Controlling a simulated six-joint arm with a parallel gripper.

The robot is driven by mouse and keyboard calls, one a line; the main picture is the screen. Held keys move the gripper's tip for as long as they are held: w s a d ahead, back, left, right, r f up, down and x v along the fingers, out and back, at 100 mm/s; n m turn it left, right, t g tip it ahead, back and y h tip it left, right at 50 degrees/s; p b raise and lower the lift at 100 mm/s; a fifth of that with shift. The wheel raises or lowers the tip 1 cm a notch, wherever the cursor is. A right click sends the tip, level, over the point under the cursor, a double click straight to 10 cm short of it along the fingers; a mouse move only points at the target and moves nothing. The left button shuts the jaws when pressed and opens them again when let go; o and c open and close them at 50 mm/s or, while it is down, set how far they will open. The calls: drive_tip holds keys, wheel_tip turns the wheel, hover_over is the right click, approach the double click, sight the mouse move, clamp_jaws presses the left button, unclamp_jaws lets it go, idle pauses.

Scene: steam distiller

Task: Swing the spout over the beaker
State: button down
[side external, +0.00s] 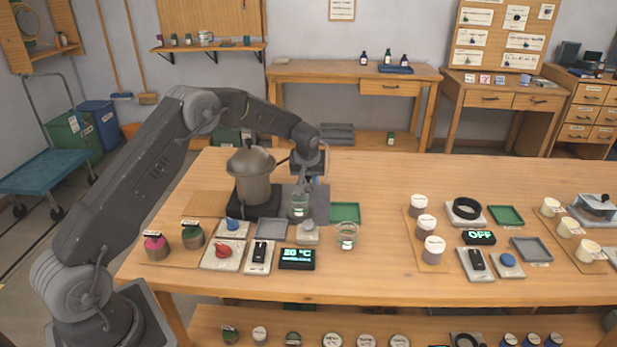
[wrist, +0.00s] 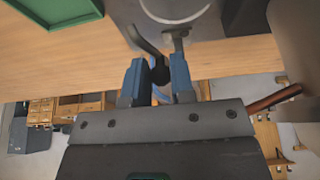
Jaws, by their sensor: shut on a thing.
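The steam distiller (side external: 252,178), a grey-brown domed pot on a dark base, stands left of centre on the bench. My gripper (side external: 312,182) is at its right side, above a glass beaker (side external: 299,209) on a grey mat. In the wrist view my gripper's blue fingers (wrist: 157,82) are shut on a dark knob (wrist: 160,72). A grey curved bar (wrist: 143,38), apparently the spout, leads to this knob. A pale round rim, apparently the beaker (wrist: 176,6), is cut off at the top edge. The spout's tip is not clear in either view.
Control blocks and a display (side external: 297,259) stand in front. White jars (side external: 426,225) stand further right. The bench behind the green tray is clear.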

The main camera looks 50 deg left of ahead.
drive_tip(key=shift+s+a+m+t+h, duration=0.25)
drive_tip(key=shift+s+m, duration=0.15)
drive_tip(key=shift+m, duration=0.4)
drive_tip(key=shift+s+a+m+t+h, duration=0.15)
drive_tip(key=shift+s+a+m+h, duration=0.15)
drive_tip(key=shift+m, duration=0.5)
drive_tip(key=shift+d, duration=0.1)
drive_tip(key=c, duration=1)
unclamp_jaws()
drive_tip(key=shift+v, duration=6.95)
